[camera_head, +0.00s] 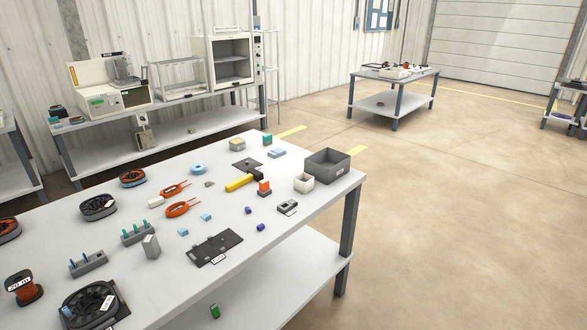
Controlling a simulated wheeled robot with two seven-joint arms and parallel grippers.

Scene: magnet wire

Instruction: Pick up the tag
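Several small white pieces that look like tags or labels show, and I cannot tell which one is the tag. One white label (218,260) lies at the front edge of a dark flat plate (214,246) on the near table. Another white label (108,302) is on the dark spool at the near left corner. Neither of my grippers is in view.
The near table (295,237) also holds orange tools (177,208), a yellow-handled tool (241,182), a grey bin (327,167), a white cup (304,182), peg blocks (88,263) and a copper-coloured spool (24,288). Open floor (450,220) lies to the right. Another table (394,90) stands far back.

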